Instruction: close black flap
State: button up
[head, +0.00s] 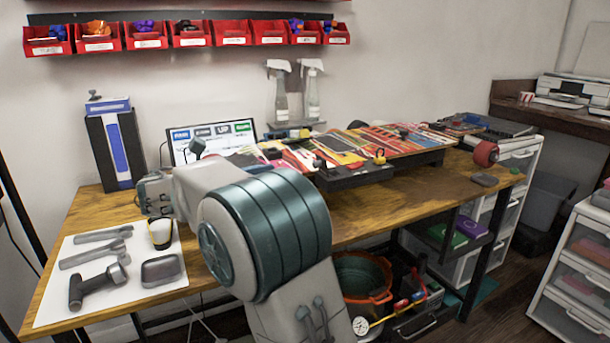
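A colourful task board (375,143) on a black base lies across the workbench, right of the middle in the head view. A dark box-like part (355,178) sticks out at its front, with a small yellow item near its right end. I cannot tell which part is the black flap, nor whether it is open or shut. My arm crosses in front of the bench and hides the board's left front.
A black-and-blue box, a screen and spray bottles (312,90) stand along the back. The bench's right front (400,205) is mostly clear.

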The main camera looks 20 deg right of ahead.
aim_at(319, 167)
jog(key=d+b, duration=0.2)
jog(key=d, duration=0.7)
jog(key=shift+w+d+b, duration=0.15)
jog(key=shift+b, duration=0.2)
grip_shut()
